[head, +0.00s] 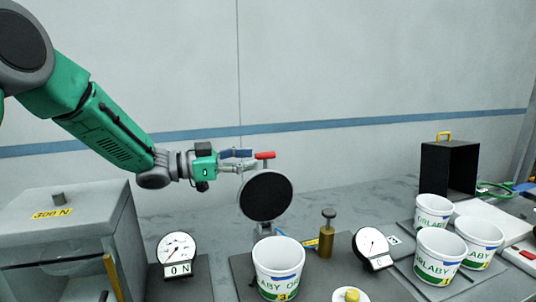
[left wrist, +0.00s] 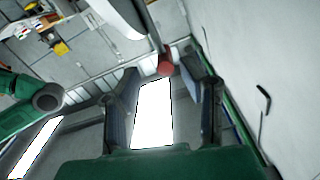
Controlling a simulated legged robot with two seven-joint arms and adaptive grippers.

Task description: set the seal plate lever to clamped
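The seal plate is a dark round disc (head: 266,195) standing upright near the middle of the head view. A short red lever grip (head: 265,155) sits at its top edge, roughly level. My left gripper (head: 250,160) reaches in from the left with its fingers apart, the tips close to the red grip. In the left wrist view the red grip (left wrist: 165,66) shows between the tips of my open left gripper (left wrist: 163,80). Whether a finger touches it, I cannot tell. The lever's lower end is hidden. My right gripper is not in view.
A grey box (head: 70,225) marked 300 N stands at left, with a gauge (head: 177,251) beside it. A white cup (head: 278,264), a brass plunger (head: 327,236) and another gauge (head: 371,246) stand in front. More cups (head: 440,258) and a black box (head: 447,168) are at right.

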